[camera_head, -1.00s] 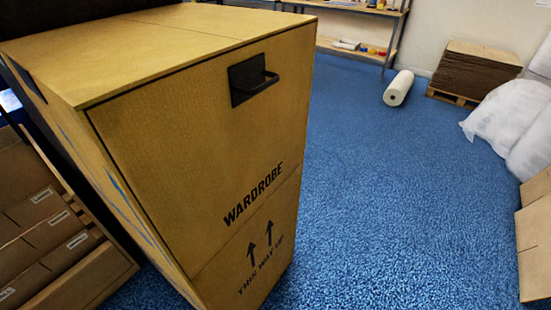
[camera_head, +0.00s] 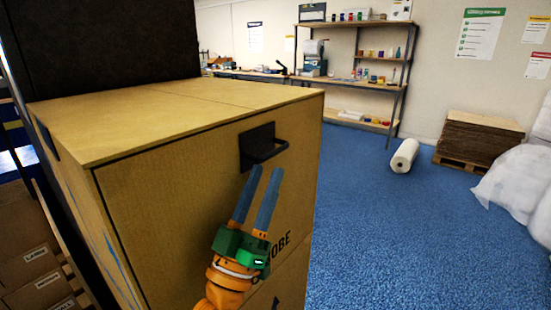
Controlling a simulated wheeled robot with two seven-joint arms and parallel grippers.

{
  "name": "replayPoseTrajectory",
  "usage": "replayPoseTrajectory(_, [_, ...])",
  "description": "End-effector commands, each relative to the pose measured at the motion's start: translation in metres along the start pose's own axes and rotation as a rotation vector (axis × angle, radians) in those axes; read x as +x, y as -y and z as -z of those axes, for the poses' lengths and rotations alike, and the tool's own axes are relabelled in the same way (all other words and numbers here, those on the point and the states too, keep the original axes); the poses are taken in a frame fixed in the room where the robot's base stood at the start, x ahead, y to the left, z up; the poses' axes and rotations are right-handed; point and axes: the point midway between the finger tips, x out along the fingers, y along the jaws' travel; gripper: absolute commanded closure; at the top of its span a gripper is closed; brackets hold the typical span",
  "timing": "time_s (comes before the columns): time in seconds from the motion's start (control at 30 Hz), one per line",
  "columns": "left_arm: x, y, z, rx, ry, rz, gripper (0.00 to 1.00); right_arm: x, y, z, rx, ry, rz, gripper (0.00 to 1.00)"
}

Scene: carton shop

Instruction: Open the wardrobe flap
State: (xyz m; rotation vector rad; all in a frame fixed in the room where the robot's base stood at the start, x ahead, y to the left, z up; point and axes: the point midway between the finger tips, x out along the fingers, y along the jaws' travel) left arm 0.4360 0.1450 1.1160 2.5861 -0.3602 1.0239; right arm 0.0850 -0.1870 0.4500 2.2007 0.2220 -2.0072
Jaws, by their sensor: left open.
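The wardrobe carton (camera_head: 190,92) is a tall brown box at the left and centre of the head view. Its front flap (camera_head: 150,200) is closed flat, with a dark outline along its upper edge. A black handle (camera_head: 263,149) sits on a dark plate near the flap's top right. My left gripper (camera_head: 265,171) has two blue-grey fingers, apart and empty, pointing up just below the handle. I cannot tell whether the fingertips touch it. The gripper's green and orange body hides part of the printed lettering. My right gripper is not in view.
A shelf unit (camera_head: 357,57) with small goods stands at the back. A white roll (camera_head: 404,156) lies on the blue floor, near a pallet of flat cardboard (camera_head: 478,138) and white bags (camera_head: 516,184). Brown cartons (camera_head: 32,270) stand at lower left. Floor right of the wardrobe carton is clear.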

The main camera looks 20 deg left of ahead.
Motion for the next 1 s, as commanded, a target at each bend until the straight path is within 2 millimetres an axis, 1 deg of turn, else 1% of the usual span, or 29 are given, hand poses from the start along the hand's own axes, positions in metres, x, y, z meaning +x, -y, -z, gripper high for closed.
replayPoseTrajectory(0.03, [0.014,-0.002,0.004,0.0,-0.001,-0.001,0.58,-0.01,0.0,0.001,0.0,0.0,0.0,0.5])
replayPoseTrajectory(0.1, [0.03,-0.002,0.004,-0.001,0.0,-0.001,0.58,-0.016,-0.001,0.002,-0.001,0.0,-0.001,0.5])
replayPoseTrajectory(0.23, [0.051,-0.001,0.002,0.0,0.003,-0.001,0.58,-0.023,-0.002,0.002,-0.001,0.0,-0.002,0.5])
replayPoseTrajectory(0.37, [0.059,-0.001,0.0,0.001,0.005,-0.001,0.58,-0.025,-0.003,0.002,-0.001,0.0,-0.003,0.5])
replayPoseTrajectory(0.57, [0.059,-0.001,-0.002,0.001,0.007,-0.001,0.58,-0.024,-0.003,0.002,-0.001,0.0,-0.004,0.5])
replayPoseTrajectory(0.67, [0.058,-0.001,-0.002,0.001,0.007,-0.001,0.82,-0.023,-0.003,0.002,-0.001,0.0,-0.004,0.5])
replayPoseTrajectory(0.7, [0.058,-0.001,-0.002,0.001,0.007,-0.001,0.93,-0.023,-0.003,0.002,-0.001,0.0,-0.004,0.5])
replayPoseTrajectory(0.73, [0.058,-0.001,-0.002,0.001,0.007,-0.001,1.0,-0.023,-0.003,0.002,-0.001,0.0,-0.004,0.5])
replayPoseTrajectory(1.0, [0.058,0.0,-0.002,0.001,0.008,0.0,1.0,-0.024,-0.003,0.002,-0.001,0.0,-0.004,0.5])
